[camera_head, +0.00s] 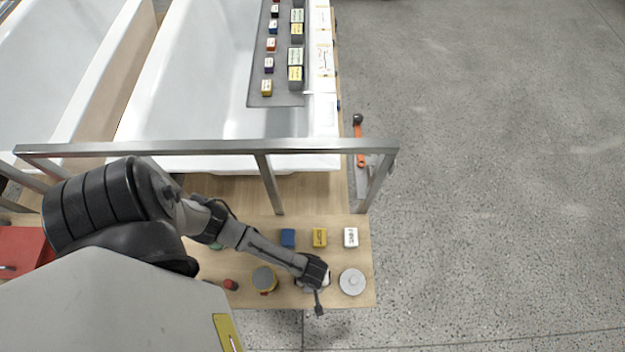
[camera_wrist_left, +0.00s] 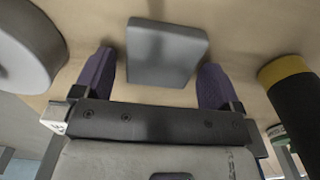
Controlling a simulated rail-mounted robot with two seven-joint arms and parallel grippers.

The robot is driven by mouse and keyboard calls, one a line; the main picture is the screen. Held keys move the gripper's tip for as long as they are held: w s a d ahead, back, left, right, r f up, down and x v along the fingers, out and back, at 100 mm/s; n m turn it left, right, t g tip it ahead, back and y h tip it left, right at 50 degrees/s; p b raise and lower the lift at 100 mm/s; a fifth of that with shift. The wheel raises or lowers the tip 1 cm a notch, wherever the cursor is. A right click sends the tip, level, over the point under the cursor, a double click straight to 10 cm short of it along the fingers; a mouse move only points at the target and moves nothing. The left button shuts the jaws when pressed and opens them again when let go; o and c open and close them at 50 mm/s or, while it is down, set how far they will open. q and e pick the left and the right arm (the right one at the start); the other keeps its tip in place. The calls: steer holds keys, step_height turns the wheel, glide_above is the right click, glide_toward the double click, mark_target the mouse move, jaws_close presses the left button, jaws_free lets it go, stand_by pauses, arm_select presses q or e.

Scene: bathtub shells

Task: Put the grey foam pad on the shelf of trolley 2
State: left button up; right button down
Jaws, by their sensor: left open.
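The grey foam pad (camera_wrist_left: 167,52) lies on a pale wooden surface in the left wrist view. My left gripper (camera_wrist_left: 157,76) is open, with one purple finger on each side of the pad and a visible gap to each finger. In the head view my left arm comes in from the left, and its gripper (camera_head: 316,288) is low over the wooden board (camera_head: 240,200). The gripper mostly hides the pad there. My right gripper is not in view. I cannot tell which trolley is number 2.
A pale disc (camera_head: 352,281) and a grey-yellow can (camera_head: 265,279) flank the gripper. A metal frame (camera_head: 220,147) crosses before the white tub (camera_head: 205,80). The floor at right is clear.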

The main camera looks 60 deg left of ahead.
arm_select(q)
steer(key=shift+r, duration=0.1)
steer(key=shift+r, duration=0.3)
step_height(320, 180, up, 21)
steer(key=w+m+t+h+p, duration=0.1)
steer(key=m+t+p, duration=0.15)
steer(key=m, duration=0.55)
steer(key=s+a+r+m+t, duration=0.1)
steer(key=s+a+r+m, duration=0.1)
steer(key=a+r+m, duration=0.4)
step_height(320, 180, up, 2)
steer(key=shift+a+r+m+y, duration=0.15)
steer(key=shift+a+m+y, duration=0.25)
steer(key=shift+r+p, duration=0.15)
steer(key=shift+p, duration=0.15)
step_height(320, 180, up, 16)
steer(key=p, duration=1.5)
steer(key=shift+p, duration=0.35)
